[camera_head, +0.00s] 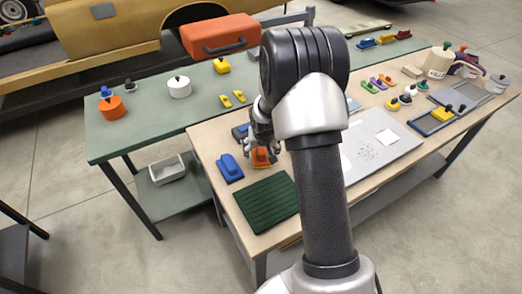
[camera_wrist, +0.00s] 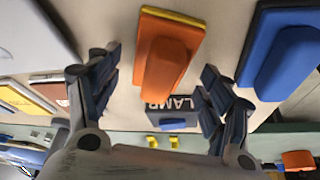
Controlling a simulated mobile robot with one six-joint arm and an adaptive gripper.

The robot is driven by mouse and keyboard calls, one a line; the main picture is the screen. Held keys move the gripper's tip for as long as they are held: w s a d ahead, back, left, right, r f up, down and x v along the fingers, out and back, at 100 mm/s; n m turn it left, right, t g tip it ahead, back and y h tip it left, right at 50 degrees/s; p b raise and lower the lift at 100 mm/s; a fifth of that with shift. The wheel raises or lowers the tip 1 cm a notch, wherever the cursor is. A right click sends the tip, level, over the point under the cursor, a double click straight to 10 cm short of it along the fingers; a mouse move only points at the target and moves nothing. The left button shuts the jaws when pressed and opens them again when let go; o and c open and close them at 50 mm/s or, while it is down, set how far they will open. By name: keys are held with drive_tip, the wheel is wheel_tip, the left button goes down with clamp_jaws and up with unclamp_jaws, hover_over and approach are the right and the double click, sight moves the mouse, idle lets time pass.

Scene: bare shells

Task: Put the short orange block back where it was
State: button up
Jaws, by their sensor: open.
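The short orange block (camera_head: 261,160) sits on the wooden table with a yellow layer showing under it. In the wrist view the orange block (camera_wrist: 167,55) lies between my spread fingers, with visible gaps on both sides. My gripper (camera_head: 263,146) is open and empty, pointing down just at the block; the arm hides part of this spot in the head view. In the wrist view my gripper (camera_wrist: 160,75) shows two dark fingers apart. Whether the fingertips reach down beside the block is hard to tell.
A blue block (camera_head: 230,167) stands close left of the orange one, and a dark box marked LAMP (camera_wrist: 196,101) lies close by. A green ribbed mat (camera_head: 268,204) is nearer the front. A grey board (camera_head: 385,152) lies to the right. The green table (camera_head: 150,130) stands behind.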

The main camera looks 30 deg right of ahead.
drive_tip(key=s+a+r+n+p, duration=0.1)
drive_tip(key=s+a+r, duration=0.4)
drive_tip(key=r, duration=0.4)
drive_tip(key=s+a+r+p, duration=0.1)
drive_tip(key=s+a+r, duration=0.1)
drive_tip(key=s+r, duration=0.55)
drive_tip(key=s+a+r+n, duration=0.1)
drive_tip(key=s+a+r, duration=0.35)
drive_tip(key=r, duration=0.55)
drive_tip(key=s+a+r+n, duration=0.1)
drive_tip(key=s+a, duration=0.1)
drive_tip(key=s, duration=0.6)
drive_tip(key=s+a+r+n+y, duration=0.1)
drive_tip(key=s+a+r, duration=0.1)
drive_tip(key=s, duration=0.6)
drive_tip(key=shift+s+a+y, duration=0.15)
drive_tip(key=shift+a+y, duration=0.15)
drive_tip(key=shift+a, duration=0.1)
